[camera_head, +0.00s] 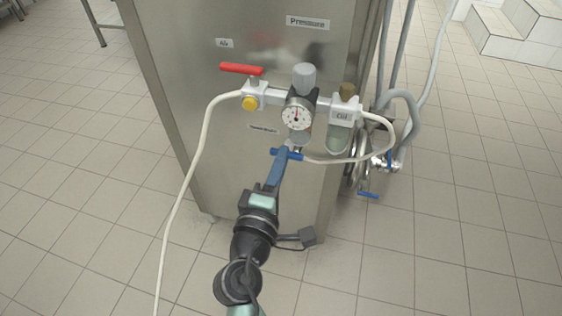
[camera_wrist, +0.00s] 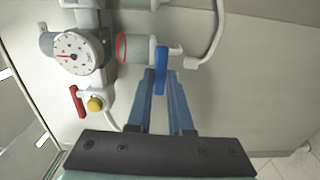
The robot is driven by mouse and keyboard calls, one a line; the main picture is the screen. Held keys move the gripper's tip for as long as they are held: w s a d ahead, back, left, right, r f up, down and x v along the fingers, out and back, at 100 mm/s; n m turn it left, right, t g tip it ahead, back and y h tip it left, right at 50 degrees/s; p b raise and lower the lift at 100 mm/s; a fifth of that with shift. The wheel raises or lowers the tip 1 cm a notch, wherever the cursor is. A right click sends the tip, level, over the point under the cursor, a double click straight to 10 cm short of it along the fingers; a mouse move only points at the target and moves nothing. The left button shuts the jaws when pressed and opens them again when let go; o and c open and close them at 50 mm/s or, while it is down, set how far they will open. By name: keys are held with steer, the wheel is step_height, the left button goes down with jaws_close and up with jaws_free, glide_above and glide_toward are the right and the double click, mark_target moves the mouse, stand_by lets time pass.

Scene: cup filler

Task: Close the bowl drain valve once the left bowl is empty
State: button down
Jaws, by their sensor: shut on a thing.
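The left bowl (camera_head: 299,138) hangs under the round gauge (camera_head: 297,117). In the wrist view the bowl (camera_wrist: 137,48) is pale with a red ring, and I see no clear liquid in it. The blue drain valve lever (camera_head: 292,155) is below the bowl. It lies crosswise to the bowl's axis, also in the wrist view (camera_wrist: 162,62). My gripper (camera_head: 283,153) reaches up from below with its long blue fingers shut on this lever. In the wrist view the fingertips (camera_wrist: 161,77) sit on either side of it. The valve body is partly hidden.
A red lever (camera_head: 242,69) and yellow knob (camera_head: 249,103) are at the left. The right bowl (camera_head: 338,140), under the Oil label, is greenish. A pale hose (camera_head: 340,160) runs from the drain. Pipes with another blue handle (camera_head: 368,195) stand right of the steel cabinet (camera_head: 190,110).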

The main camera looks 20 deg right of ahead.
steer(key=c, duration=0.8)
jaws_free()
steer(key=shift+s+a, duration=0.1)
steer(key=p+v, duration=0.2)
steer(key=v, duration=1)
steer(key=shift+s+a, duration=0.2)
steer(key=shift+s, duration=0.1)
